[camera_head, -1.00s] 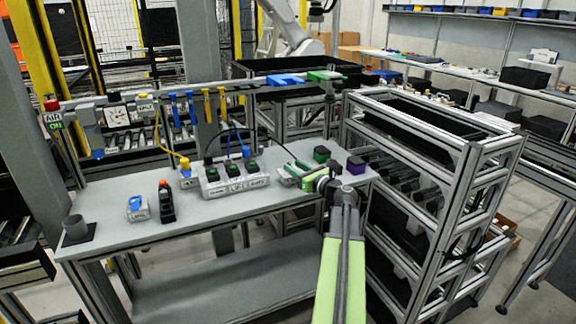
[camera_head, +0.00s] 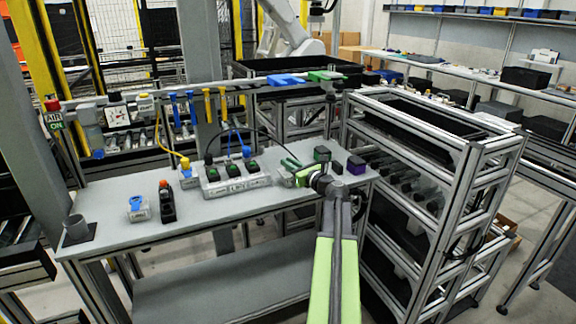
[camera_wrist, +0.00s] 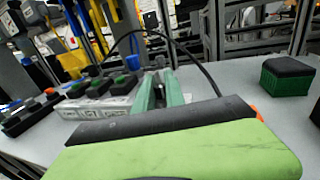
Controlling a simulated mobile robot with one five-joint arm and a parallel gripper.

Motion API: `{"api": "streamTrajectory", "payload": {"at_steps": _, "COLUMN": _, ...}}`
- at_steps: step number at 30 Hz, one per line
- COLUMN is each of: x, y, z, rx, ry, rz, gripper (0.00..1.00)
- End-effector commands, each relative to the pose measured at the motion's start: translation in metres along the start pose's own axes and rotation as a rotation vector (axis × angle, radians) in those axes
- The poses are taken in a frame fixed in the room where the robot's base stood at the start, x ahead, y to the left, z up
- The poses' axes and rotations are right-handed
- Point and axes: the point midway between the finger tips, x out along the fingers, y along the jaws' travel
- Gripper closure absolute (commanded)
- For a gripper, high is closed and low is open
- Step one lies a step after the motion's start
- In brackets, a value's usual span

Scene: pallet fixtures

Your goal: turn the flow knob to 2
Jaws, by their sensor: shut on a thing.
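My gripper (camera_wrist: 159,92) is low over the far right part of the grey table, its two green fingers close together in the wrist view. It also shows in the head view (camera_head: 290,164), with its green body just right of the switch box. A small grey block (camera_head: 285,179) shows beside the gripper in the head view.
A white box with several green-topped switches (camera_head: 232,184) stands left of my gripper, with cables. A green-and-black block (camera_head: 322,154) and a purple-and-black block (camera_head: 356,165) stand to the right. The front left of the table (camera_head: 115,215) has clear room.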

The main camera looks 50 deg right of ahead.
Motion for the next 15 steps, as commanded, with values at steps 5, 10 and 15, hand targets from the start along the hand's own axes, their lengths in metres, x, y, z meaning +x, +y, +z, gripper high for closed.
{"api": "streamTrajectory", "payload": {"at_steps": 5, "x": 0.000, "y": 0.006, "z": 0.000, "rx": 0.000, "ry": 0.001, "rz": 0.000, "gripper": 1.00}}
{"api": "streamTrajectory", "payload": {"at_steps": 10, "x": 0.000, "y": 0.005, "z": 0.000, "rx": 0.000, "ry": 0.000, "rz": -0.043, "gripper": 1.00}}
{"api": "streamTrajectory", "payload": {"at_steps": 15, "x": 0.001, "y": 0.006, "z": 0.000, "rx": 0.001, "ry": -0.001, "rz": -0.140, "gripper": 1.00}}
